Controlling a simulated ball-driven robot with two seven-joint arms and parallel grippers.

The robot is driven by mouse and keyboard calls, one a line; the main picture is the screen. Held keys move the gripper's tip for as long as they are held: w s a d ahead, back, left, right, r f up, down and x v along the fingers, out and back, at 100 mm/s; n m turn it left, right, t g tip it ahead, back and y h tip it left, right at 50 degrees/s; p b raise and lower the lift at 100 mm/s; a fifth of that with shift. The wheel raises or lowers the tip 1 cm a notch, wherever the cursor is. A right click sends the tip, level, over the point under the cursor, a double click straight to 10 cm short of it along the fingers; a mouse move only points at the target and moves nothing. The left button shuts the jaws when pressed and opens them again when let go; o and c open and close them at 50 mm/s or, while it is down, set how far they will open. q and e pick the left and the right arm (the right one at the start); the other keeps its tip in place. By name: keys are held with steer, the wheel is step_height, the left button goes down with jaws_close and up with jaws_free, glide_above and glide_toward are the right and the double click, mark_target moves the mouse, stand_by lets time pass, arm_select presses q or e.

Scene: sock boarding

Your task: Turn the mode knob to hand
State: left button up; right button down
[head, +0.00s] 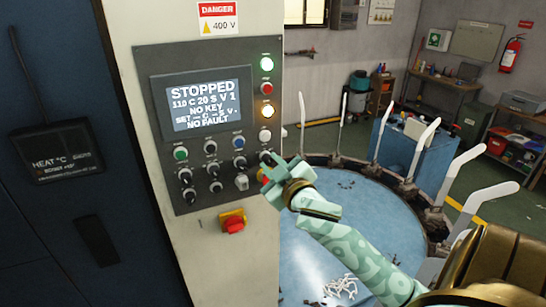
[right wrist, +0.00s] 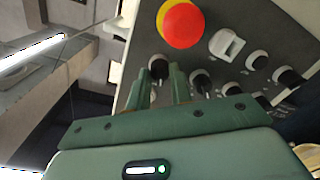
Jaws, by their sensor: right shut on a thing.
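The grey control panel (head: 208,120) stands at the left, with rows of small knobs and buttons below its screen (head: 201,106). My right gripper (head: 267,160) is at the panel's right edge, above the red stop button. In the right wrist view, its two green fingers (right wrist: 163,75) are shut on a black-and-silver knob (right wrist: 158,65), the end one of its row. The fingers hide part of this knob, and its pointer and label cannot be read, so its setting is unclear. My left gripper is not in view.
A red stop button with a yellow collar (right wrist: 183,25) and a white switch (right wrist: 228,45) sit close to the fingers. A red-and-yellow rotary switch (head: 233,221) is lower down. The round blue table (head: 345,220) with upright white forms is at the right.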

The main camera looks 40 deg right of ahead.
steer(key=n+p, duration=0.2)
steer(key=shift+r+n, duration=0.2)
steer(key=shift+n, duration=0.1)
steer(key=shift+f+n+p, duration=0.15)
steer(key=shift+n+p, duration=0.85)
steer(key=shift+n, duration=0.2)
steer(key=c, duration=1.3)
jaws_free()
steer(key=shift+o, duration=0.2)
